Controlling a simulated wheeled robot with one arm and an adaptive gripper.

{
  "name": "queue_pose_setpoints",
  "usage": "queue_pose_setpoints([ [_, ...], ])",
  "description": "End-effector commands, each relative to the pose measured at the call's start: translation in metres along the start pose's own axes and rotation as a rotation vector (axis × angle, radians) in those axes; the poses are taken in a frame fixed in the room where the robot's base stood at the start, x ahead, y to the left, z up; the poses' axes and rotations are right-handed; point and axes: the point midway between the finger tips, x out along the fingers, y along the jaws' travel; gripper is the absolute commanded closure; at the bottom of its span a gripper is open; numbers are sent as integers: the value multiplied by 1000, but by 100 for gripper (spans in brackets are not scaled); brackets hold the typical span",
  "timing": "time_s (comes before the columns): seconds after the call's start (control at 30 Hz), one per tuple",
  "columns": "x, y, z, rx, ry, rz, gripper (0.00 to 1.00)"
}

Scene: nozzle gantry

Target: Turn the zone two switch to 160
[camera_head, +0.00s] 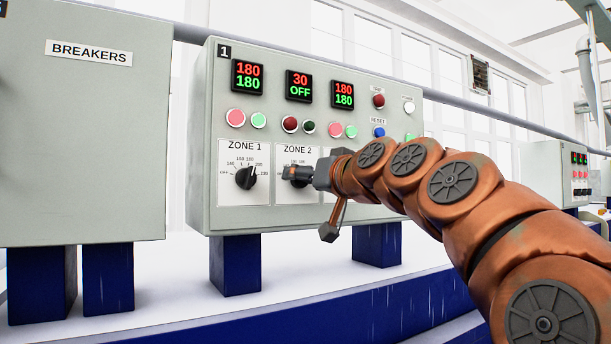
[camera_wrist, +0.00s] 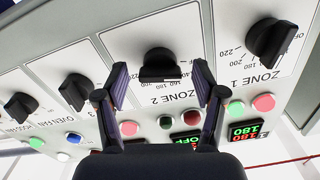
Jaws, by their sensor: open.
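The zone two switch (camera_wrist: 158,62) is a black rotary knob on a white plate labelled ZONE 2. In the wrist view, which is upside down, it sits between the tips of my gripper (camera_wrist: 160,80), one finger on each side, with gaps visible. My gripper is open. In the head view, my gripper (camera_head: 287,171) is at the ZONE 2 plate (camera_head: 297,149) and hides most of the knob and dial. The display above it (camera_head: 299,86) reads 30 in red over OFF in green. I cannot read the knob's setting.
The zone one switch (camera_head: 245,177) is beside it to the left in the head view. Buttons (camera_head: 290,124) sit above the plates. Other black knobs (camera_wrist: 76,91) are on the wrist view's left. A BREAKERS cabinet (camera_head: 85,130) stands left of the panel.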

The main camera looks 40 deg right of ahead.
Motion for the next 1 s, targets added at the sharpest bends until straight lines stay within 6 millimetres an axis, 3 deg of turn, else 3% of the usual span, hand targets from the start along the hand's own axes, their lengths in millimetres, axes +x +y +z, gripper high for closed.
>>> queue_pose_setpoints([
  [0.33, 6, 0, 0, 1, 2, -1, 32],
  [0.9, 6, 0, 0, 1, 1, 0, 91],
  [1.0, 6, 0, 0, 3, 1, 0, 91],
])
